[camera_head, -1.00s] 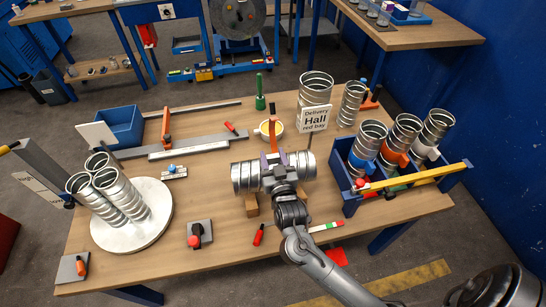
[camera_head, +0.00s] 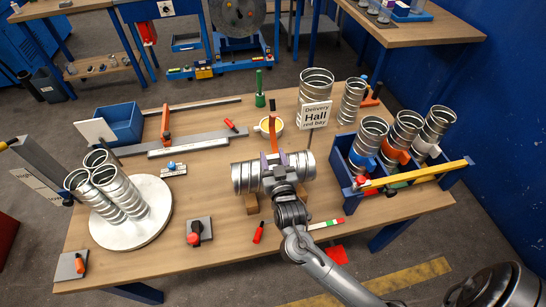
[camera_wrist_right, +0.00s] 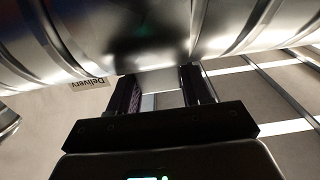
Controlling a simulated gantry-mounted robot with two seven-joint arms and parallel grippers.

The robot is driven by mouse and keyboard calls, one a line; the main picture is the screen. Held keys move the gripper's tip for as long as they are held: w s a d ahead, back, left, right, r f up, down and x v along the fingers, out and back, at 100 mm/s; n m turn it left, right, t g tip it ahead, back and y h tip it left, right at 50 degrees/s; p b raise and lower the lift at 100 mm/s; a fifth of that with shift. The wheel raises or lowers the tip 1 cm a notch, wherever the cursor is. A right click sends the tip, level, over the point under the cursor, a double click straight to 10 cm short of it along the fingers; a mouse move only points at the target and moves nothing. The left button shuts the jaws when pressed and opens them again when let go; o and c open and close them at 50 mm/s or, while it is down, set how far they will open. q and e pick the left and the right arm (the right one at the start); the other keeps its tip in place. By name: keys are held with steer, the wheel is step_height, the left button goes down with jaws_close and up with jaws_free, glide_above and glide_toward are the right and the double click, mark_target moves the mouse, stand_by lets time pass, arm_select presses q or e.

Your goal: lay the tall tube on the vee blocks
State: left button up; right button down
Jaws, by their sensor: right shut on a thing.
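The tall tube (camera_head: 243,178) is a ribbed silver metal tube and lies level, left to right, over the middle of the table. Wooden vee blocks (camera_head: 251,205) show partly beneath its front side; the tube and my gripper hide the rest of them. I cannot tell whether the tube rests on the blocks or is just above them. My right gripper (camera_head: 275,168) is shut on the tube's middle from the front. In the right wrist view, the tube (camera_wrist_right: 200,35) fills the top, with my fingers (camera_wrist_right: 160,90) against it. My left gripper is not in view.
A round white plate (camera_head: 150,220) with several tubes stands at left. A blue rack (camera_head: 350,205) with tubes and a yellow bar is at right. A delivery sign (camera_head: 314,115) stands behind the tube. A red-knobbed box (camera_head: 200,232) and red marker (camera_head: 259,232) lie in front.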

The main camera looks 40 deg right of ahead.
steer(key=shift+f+b, duration=0.3)
steer(key=shift+f, duration=0.4)
steer(key=shift+f+b, duration=0.35)
steer(key=shift+f, duration=1)
steer(key=shift+c, duration=2.1)
jaws_free()
steer(key=shift+f, duration=0.15)
